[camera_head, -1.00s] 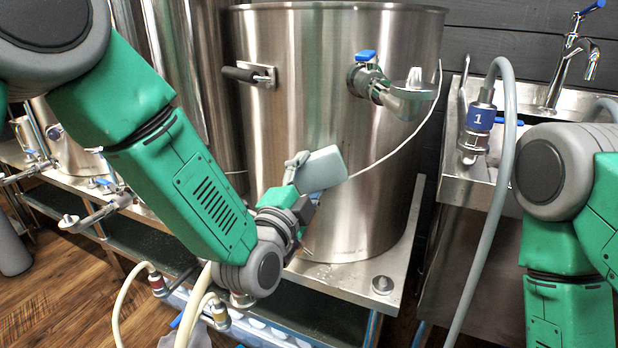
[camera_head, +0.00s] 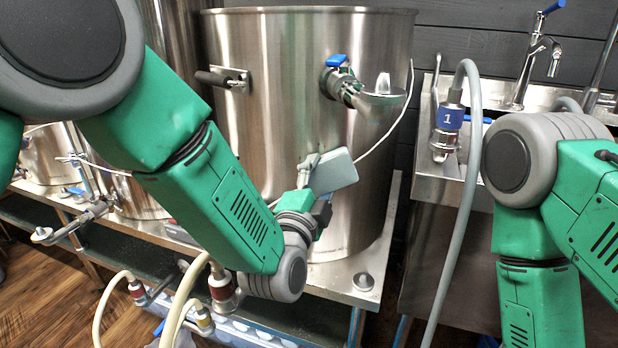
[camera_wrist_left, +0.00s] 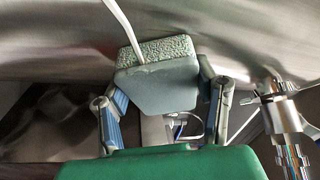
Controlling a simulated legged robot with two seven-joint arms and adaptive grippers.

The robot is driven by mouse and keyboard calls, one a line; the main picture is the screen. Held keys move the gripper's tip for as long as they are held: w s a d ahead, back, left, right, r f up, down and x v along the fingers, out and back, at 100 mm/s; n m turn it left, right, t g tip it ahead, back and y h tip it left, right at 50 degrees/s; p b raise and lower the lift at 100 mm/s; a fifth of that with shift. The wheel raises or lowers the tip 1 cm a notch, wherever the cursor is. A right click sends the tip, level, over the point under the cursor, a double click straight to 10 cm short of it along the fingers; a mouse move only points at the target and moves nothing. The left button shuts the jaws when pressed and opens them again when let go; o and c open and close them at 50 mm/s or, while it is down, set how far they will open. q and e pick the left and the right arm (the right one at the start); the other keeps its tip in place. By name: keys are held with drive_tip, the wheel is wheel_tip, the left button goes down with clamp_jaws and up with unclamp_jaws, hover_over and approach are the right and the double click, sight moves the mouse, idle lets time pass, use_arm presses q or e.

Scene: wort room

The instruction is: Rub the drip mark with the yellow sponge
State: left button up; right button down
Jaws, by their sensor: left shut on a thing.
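My left gripper (camera_head: 310,182) is shut on a block-shaped sponge (camera_head: 335,172), in front of the large steel kettle (camera_head: 265,110). The sponge looks grey-blue rather than yellow. In the left wrist view the sponge (camera_wrist_left: 158,88) sits between the two fingers, with a rough, speckled greenish face toward the kettle wall (camera_wrist_left: 240,40). I cannot tell whether that face touches the steel. I cannot make out a drip mark on the visible kettle wall; the sponge and arm hide part of it. My right gripper is out of view.
A blue-handled valve (camera_head: 350,85) and a side handle (camera_head: 222,79) stick out from the kettle. A grey hose (camera_head: 462,190) hangs by the sink at right. Pale hoses (camera_head: 180,305) lie below my left arm.

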sight(303, 159)
use_arm(q)
drive_tip(key=shift+d, duration=0.2)
drive_tip(key=shift+w+a+p, duration=0.2)
drive_tip(key=shift+a+p, duration=0.3)
drive_tip(key=shift+a, duration=2.95)
drive_tip(key=shift+s+r+p, duration=0.15)
drive_tip(key=shift+r+p, duration=0.95)
drive_tip(key=shift+d+r, duration=0.1)
drive_tip(key=shift+d, duration=1.35)
drive_tip(key=shift+c, duration=0.4)
drive_tip(key=shift+d, duration=0.2)
drive_tip(key=shift+c, duration=1.1)
drive_tip(key=shift+s+d+r, duration=0.1)
drive_tip(key=shift+d, duration=0.25)
drive_tip(key=shift+c, duration=0.7)
drive_tip(key=shift+s+d, duration=0.15)
drive_tip(key=shift+d, duration=1.6)
drive_tip(key=shift+a, duration=1.8)
drive_tip(key=shift+a+f, duration=0.2)
drive_tip(key=shift+a, duration=0.7)
drive_tip(key=shift+a+f, duration=0.15)
drive_tip(key=shift+a, duration=0.7)
